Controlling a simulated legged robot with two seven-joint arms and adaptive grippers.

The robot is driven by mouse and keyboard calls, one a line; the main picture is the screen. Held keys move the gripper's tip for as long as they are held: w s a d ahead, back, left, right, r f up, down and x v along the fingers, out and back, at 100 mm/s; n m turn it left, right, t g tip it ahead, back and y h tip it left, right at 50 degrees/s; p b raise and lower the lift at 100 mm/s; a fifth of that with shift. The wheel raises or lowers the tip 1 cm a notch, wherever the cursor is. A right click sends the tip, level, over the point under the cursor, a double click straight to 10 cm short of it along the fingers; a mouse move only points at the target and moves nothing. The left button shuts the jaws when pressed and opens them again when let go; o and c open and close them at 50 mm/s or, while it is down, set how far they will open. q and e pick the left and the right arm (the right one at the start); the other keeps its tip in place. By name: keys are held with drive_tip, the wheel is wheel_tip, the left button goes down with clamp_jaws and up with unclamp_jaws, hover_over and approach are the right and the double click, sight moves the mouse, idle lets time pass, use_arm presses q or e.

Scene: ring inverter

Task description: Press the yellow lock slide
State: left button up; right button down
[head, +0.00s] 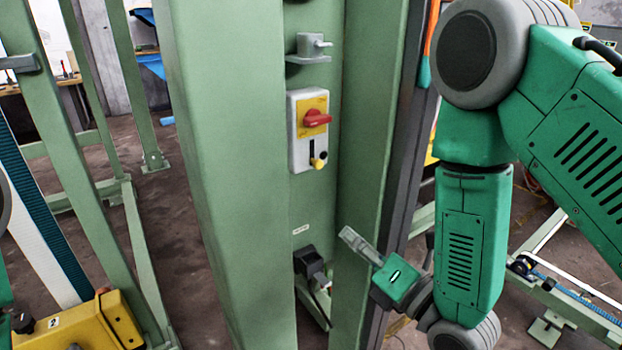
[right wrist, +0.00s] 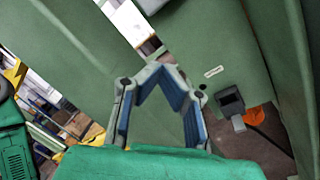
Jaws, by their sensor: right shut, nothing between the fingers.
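The yellow lock slide (head: 318,162) is a small yellow knob at the lower end of a dark slot on a grey switch box (head: 294,130). The box is fixed to a green upright and has a red rotary handle (head: 316,118) on a yellow plate above the slot. My right gripper (head: 347,235) is below and to the right of the box, apart from it, with its fingers pointing up and left. In the right wrist view my right gripper (right wrist: 160,75) is shut and empty. The lock slide is not visible in that view. My left gripper is not in view.
Tall green column faces (head: 222,170) flank the switch box closely. A grey bracket (head: 309,48) juts out above it. A dark fitting (head: 310,262) sits low on the upright; it also shows in the right wrist view (right wrist: 230,102). A yellow block (head: 85,325) stands at lower left.

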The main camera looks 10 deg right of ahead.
sight(316, 163)
drive_tip(key=shift+n, duration=0.4)
drive_tip(key=shift+w+a+r+p, duration=0.45)
drive_tip(key=shift+w+r, duration=0.45)
drive_tip(key=shift+w, duration=0.9)
drive_tip(key=shift+w+a+r+p, duration=0.4)
drive_tip(key=shift+w+r, duration=0.45)
drive_tip(key=shift+w, duration=0.9)
drive_tip(key=shift+w+a+r+p, duration=0.45)
drive_tip(key=shift+w+r, duration=0.45)
drive_tip(key=shift+w, duration=0.9)
drive_tip(key=shift+a, duration=0.1)
